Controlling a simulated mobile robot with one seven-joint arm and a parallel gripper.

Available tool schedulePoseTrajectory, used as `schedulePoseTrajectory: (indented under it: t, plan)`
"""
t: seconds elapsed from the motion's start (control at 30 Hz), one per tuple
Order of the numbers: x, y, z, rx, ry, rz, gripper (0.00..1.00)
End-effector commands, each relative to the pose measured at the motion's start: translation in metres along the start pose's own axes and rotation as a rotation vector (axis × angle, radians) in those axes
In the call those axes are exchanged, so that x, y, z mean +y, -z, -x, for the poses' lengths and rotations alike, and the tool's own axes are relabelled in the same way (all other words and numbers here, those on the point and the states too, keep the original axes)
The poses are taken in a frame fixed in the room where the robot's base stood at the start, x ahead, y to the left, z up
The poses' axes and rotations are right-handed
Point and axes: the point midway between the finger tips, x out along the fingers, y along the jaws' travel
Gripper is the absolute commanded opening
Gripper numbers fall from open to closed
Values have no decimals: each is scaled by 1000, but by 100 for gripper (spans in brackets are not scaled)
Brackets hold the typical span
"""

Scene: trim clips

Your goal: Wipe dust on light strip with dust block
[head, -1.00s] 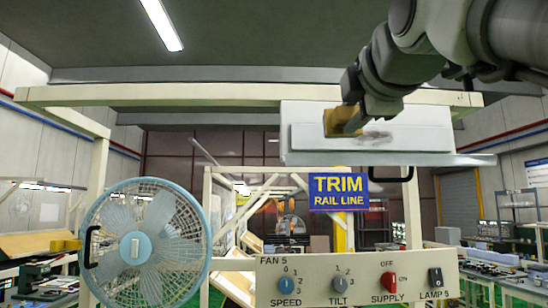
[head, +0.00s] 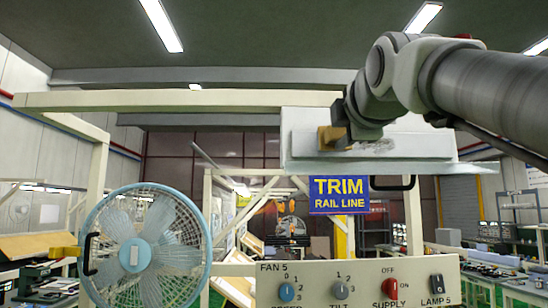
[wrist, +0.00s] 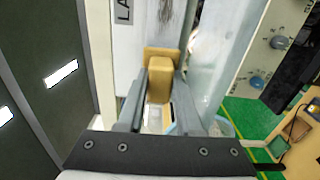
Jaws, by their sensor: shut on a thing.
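My gripper (head: 338,136) is shut on the dust block (head: 325,139), a small yellow-tan block. The block is at the left part of the white light strip (head: 420,145), which hangs below the cream beam. A grey dust smear (head: 378,146) lies on the strip just right of the block. In the wrist view the block (wrist: 160,78) sits between the two fingers and its wider far end is at the strip face; I cannot tell whether it touches. The dust (wrist: 165,12) shows beyond the block in that view.
A blue fan (head: 145,250) stands lower left. A control panel (head: 360,285) with knobs and switches is below the strip, and a blue TRIM RAIL LINE sign (head: 339,195) hangs between. A black handle (head: 392,183) is under the strip. The cream beam (head: 180,100) runs above.

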Motion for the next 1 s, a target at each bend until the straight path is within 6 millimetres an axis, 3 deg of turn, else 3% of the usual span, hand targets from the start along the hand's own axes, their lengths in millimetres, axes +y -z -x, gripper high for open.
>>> schedulePoseTrajectory:
  t: [1.0]
  plan:
    - [0, 0, -9, 0, 0, 0, 0]
